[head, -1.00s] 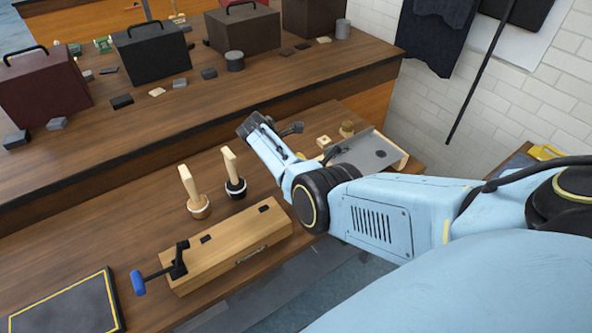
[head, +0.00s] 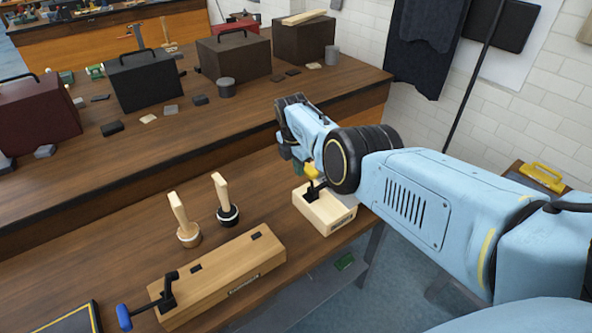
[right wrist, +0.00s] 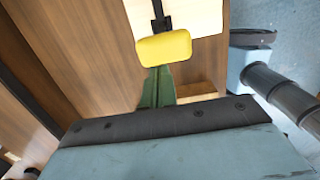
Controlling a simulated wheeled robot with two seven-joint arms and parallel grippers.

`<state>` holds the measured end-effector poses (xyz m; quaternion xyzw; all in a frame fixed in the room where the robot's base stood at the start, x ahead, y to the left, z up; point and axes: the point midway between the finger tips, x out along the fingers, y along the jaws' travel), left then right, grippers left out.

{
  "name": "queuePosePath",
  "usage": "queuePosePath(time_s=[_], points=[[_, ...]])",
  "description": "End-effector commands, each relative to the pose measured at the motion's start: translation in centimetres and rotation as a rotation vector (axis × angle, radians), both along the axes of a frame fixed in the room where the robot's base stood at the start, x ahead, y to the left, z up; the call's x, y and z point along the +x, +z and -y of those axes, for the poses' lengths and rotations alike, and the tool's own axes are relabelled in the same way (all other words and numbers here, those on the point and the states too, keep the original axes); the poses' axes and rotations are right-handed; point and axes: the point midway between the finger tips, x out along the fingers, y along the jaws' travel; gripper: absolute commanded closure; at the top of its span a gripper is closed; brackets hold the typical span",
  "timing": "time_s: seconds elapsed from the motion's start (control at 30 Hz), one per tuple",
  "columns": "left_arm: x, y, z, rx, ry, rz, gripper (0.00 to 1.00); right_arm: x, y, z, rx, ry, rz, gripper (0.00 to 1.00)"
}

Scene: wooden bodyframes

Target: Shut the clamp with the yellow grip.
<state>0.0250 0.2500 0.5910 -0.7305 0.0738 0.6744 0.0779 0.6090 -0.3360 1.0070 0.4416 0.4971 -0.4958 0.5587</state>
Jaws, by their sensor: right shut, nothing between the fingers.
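The yellow grip (head: 311,171) sits at the end of a black clamp lever (head: 317,188) on a pale wooden block (head: 325,212) at the bench's front edge. The lever stands raised from the block; its exact angle is partly hidden by my right arm. In the right wrist view the yellow grip (right wrist: 163,48) is just beyond the green fingers of my right gripper (right wrist: 157,86). My right gripper (head: 298,163) is shut and empty, close beside the grip; I cannot tell whether they touch. My left gripper is not in view.
A longer wooden block (head: 222,275) with a blue-gripped clamp (head: 124,316) stands to the left. Two wooden-handled tools (head: 184,220) (head: 226,200) stand behind it. A raised shelf with toolboxes (head: 146,80) runs along the back. The floor is open in front.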

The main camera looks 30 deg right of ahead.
Motion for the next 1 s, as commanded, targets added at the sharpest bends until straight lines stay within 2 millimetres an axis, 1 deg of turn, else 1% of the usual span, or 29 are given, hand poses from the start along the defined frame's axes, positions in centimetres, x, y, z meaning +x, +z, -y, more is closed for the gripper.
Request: queuePosePath(time_s=[0.03, 0.23, 0.67, 0.87, 1.0], points=[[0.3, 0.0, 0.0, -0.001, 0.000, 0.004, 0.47, 0.0, 0.2, 0.5, -0.008, -0.003, 0.002, 1.00], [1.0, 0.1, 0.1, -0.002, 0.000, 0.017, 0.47, 0.0, 0.2, 0.7, -0.011, -0.003, 0.002, 1.00], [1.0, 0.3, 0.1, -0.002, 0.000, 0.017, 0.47, 0.1, 0.5, 1.0, -0.016, -0.005, 0.004, 1.00], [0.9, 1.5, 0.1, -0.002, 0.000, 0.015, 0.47, 0.1, 1.9, 1.1, -0.016, -0.006, 0.007, 1.00], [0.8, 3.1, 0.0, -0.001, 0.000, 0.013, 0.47, 0.1, 3.5, 1.3, -0.015, -0.006, 0.008, 1.00]])
